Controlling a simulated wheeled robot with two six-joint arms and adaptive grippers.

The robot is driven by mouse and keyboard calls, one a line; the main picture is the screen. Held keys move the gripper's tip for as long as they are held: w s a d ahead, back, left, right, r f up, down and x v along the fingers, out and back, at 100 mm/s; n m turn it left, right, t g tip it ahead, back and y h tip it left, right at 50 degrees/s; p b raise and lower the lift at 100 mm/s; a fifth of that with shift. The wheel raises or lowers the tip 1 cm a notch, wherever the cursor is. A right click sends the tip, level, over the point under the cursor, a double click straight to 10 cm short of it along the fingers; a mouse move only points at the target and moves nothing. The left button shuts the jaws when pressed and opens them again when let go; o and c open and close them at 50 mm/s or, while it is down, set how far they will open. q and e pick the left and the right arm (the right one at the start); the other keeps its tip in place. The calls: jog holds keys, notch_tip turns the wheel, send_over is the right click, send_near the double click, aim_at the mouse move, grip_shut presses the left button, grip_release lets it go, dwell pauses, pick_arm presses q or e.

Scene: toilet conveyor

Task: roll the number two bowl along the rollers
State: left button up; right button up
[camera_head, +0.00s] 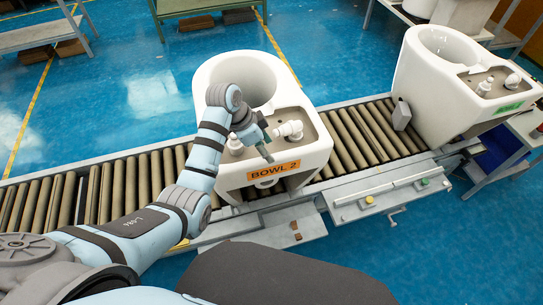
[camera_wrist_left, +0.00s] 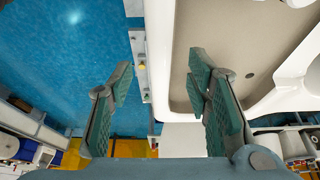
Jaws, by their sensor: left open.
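The number two bowl (camera_head: 206,100) is a white toilet with an orange "BOWL 2" label (camera_head: 274,171). It stands upright on the conveyor rollers (camera_head: 131,178) in the middle of the head view. My left gripper (camera_head: 264,142) is open and empty above the bowl's tan rear deck, beside its white fittings (camera_head: 289,129). In the left wrist view my fingers (camera_wrist_left: 160,72) are spread apart. A white edge of the bowl (camera_wrist_left: 158,45) shows between them, with the tan deck (camera_wrist_left: 237,35) behind the right finger. I cannot tell whether a finger touches the bowl.
A second white bowl (camera_head: 430,97) with a green label stands farther right on the conveyor. A small grey block (camera_head: 401,115) sits between the bowls. A panel with yellow and green buttons (camera_head: 392,195) is on the near side. The rollers left of the number two bowl are bare.

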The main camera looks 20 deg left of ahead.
pick_arm(q)
jog(key=x, duration=0.4)
jog(key=shift+w+d+f+b, duration=0.1)
jog(key=shift+d+f+b, duration=0.05)
jog(key=shift+f+b, duration=0.2)
jog(key=shift+r, duration=0.1)
grip_shut()
jog(key=shift+d, duration=0.1)
